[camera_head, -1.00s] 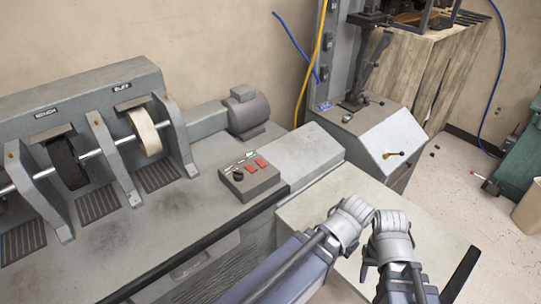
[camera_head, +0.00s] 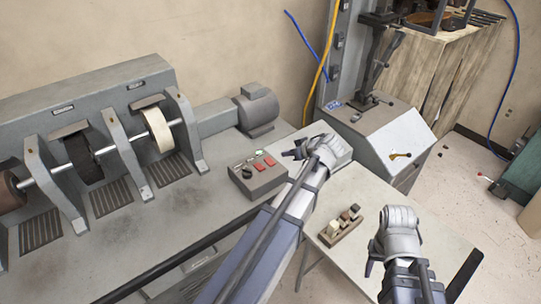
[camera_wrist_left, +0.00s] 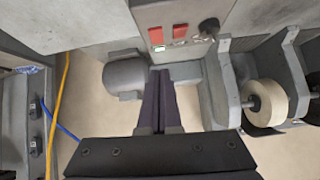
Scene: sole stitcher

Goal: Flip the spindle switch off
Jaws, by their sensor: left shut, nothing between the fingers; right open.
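Which switch is the spindle one I cannot read. My left gripper (camera_head: 291,153) is just right of the box, apart from the switches in the head view. In the left wrist view its dark fingers (camera_wrist_left: 160,74) are shut and empty, with the red switches (camera_wrist_left: 180,32) and the knob (camera_wrist_left: 209,26) beyond their tips. My right gripper (camera_head: 371,262) is open over the side table, far from the box.
The motor (camera_head: 258,108) stands behind the box, with the white wheel (camera_head: 157,130) and black wheel (camera_head: 84,158) to the left. A wooden holder with small pieces (camera_head: 341,226) sits on the side table (camera_head: 345,256). A slanted grey cabinet (camera_head: 383,135) stands at the right.

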